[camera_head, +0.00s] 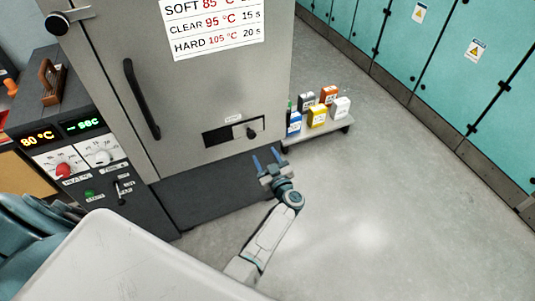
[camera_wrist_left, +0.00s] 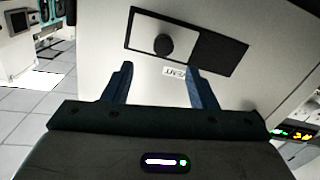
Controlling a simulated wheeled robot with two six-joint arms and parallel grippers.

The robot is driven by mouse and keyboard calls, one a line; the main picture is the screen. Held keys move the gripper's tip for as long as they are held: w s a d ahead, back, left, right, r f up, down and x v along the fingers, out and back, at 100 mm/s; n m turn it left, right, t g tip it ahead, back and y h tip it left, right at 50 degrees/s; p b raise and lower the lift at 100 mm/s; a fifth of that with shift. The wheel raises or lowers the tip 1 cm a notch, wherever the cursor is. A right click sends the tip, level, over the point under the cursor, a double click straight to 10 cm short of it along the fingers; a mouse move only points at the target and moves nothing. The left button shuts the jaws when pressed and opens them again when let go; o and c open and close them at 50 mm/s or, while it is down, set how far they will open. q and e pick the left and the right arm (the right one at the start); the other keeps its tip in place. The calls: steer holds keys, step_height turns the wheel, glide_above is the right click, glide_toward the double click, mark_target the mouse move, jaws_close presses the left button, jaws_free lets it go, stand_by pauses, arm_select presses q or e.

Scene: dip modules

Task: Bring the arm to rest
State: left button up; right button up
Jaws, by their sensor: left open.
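My left gripper (camera_head: 265,155) is open and empty in the head view, with its blue fingers in front of the lower right part of a grey machine cabinet (camera_head: 195,95). The fingertips are just below a dark slot panel (camera_head: 218,135) with a round knob (camera_head: 251,132). In the left wrist view the open fingers (camera_wrist_left: 158,72) stand apart with nothing between them. The knob (camera_wrist_left: 163,45) and slot panel (camera_wrist_left: 220,51) appear beyond the fingertips, upside down. I cannot tell the exact gap to the cabinet. My right gripper is not in view.
A low shelf (camera_head: 325,131) with several small coloured boxes stands right of the cabinet. A control panel (camera_head: 88,150) with dials and displays is at the left, showing 80 °C. Teal lockers (camera_head: 440,70) line the right side. The grey floor (camera_head: 390,220) between is clear.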

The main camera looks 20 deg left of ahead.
arm_select(q)
steer(key=s+d+f+m+h, duration=0.1)
steer(key=s+f+m+h, duration=0.3)
steer(key=s+f, duration=0.45)
steer(key=s+d+f+m+g+h, duration=0.1)
steer(key=s+f+m+h, duration=0.3)
steer(key=f, duration=0.8)
steer(key=s+d+f+m+h, duration=0.1)
steer(key=s+f+m+h, duration=0.25)
steer(key=s+f, duration=0.55)
steer(key=s+a+f+g, duration=0.2)
steer(key=s+f+g, duration=0.1)
steer(key=s, duration=0.7)
steer(key=s+a+f+g+h, duration=0.1)
steer(key=s+f, duration=0.4)
steer(key=s, duration=0.6)
steer(key=s+a+f+g, duration=0.3)
steer(key=s+f+g, duration=0.2)
steer(key=s, duration=0.5)
steer(key=shift+s+a+m+g, duration=0.3)
steer(key=shift+s+m, duration=0.1)
steer(key=shift+m, duration=0.05)
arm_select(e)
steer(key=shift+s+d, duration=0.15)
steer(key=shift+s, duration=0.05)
arm_select(q)
steer(key=shift+f, duration=0.1)
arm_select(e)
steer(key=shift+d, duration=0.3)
